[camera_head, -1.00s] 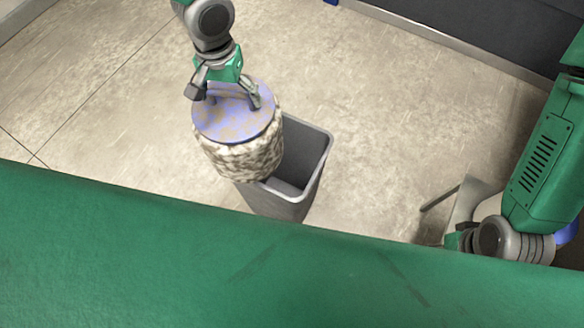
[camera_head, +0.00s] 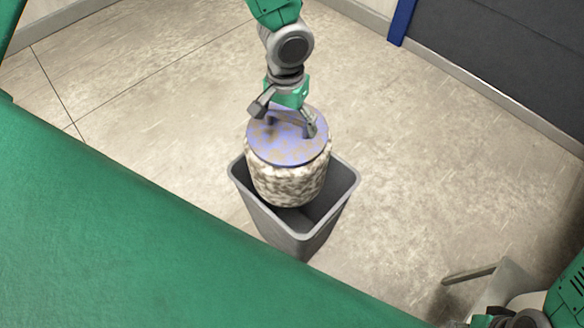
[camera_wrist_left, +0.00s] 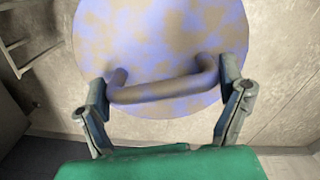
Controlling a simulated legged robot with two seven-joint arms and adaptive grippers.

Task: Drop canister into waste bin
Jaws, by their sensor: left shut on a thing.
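The canister (camera_head: 288,178) has a mottled grey-and-white body and a blue-and-tan lid with a handle. In the head view it hangs upright over the opening of the grey waste bin (camera_head: 302,238), covering much of it. My left gripper (camera_head: 288,124) is above the lid, shut on the handle. The wrist view shows the handle (camera_wrist_left: 165,90) between the two fingers of my left gripper (camera_wrist_left: 170,90), with the lid (camera_wrist_left: 160,30) behind it. How far the canister's bottom is from the bin is hard to tell. My right gripper (camera_head: 507,318) is partly visible at the lower right edge; its fingers are unclear.
A large green surface (camera_head: 120,230) fills the lower left, close to the bin. A grey metal frame (camera_head: 490,285) stands at the lower right. The tiled floor (camera_head: 430,160) around the bin is clear. A dark panel (camera_head: 500,60) runs along the upper right.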

